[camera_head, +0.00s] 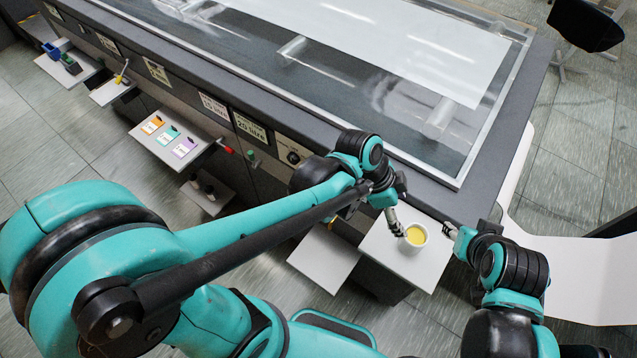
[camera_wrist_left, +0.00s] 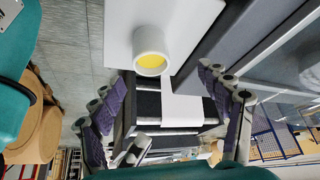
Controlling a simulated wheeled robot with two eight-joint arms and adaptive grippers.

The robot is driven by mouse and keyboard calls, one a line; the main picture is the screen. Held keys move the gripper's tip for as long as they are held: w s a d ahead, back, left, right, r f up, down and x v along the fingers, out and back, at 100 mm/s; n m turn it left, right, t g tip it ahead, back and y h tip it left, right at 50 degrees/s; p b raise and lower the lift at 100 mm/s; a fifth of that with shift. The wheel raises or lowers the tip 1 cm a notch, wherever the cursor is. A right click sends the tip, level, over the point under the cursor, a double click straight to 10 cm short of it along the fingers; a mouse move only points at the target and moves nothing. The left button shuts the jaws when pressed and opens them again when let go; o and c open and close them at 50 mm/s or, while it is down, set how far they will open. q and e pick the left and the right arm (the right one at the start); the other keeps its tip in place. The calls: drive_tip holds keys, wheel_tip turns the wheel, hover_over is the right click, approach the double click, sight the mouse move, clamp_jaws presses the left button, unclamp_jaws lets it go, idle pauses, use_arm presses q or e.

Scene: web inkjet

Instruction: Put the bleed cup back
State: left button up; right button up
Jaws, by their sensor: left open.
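The bleed cup (camera_head: 415,236) is white with yellow liquid inside. It stands upright on a small white shelf (camera_head: 382,247) at the right end of the machine's front. In the left wrist view the cup (camera_wrist_left: 153,52) shows beyond the fingertips, at the top of the picture. My left gripper (camera_head: 394,217) is open and close to the cup's upper left side, with no cup between its fingers; whether one fingertip touches the rim cannot be told. Both spread fingers show in the left wrist view (camera_wrist_left: 163,92). My right gripper (camera_head: 455,235) is just right of the cup, its fingers partly hidden.
An empty white shelf (camera_head: 323,258) sits left of the cup's shelf. Further left, a shelf with several coloured cards (camera_head: 172,140) and smaller shelves line the machine's front. The machine's dark edge (camera_head: 440,195) rises behind the cup. White paper web (camera_head: 570,275) hangs at the right.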

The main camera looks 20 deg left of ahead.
use_arm(q)
drive_tip(key=s+a+r+n+t+y, duration=0.2)
drive_tip(key=a+n, duration=0.5)
drive_tip(key=a, duration=0.4)
drive_tip(key=s+a+r+n+t+y, duration=0.1)
drive_tip(key=a+r+n+t+y, duration=0.2)
drive_tip(key=a+n, duration=0.5)
drive_tip(key=a, duration=0.3)
drive_tip(key=shift+s+a+r+t+y, duration=0.2)
drive_tip(key=shift+s+a+t+y, duration=0.1)
drive_tip(key=shift+s+a+t, duration=0.1)
use_arm(e)
drive_tip(key=shift+s+a, duration=0.1)
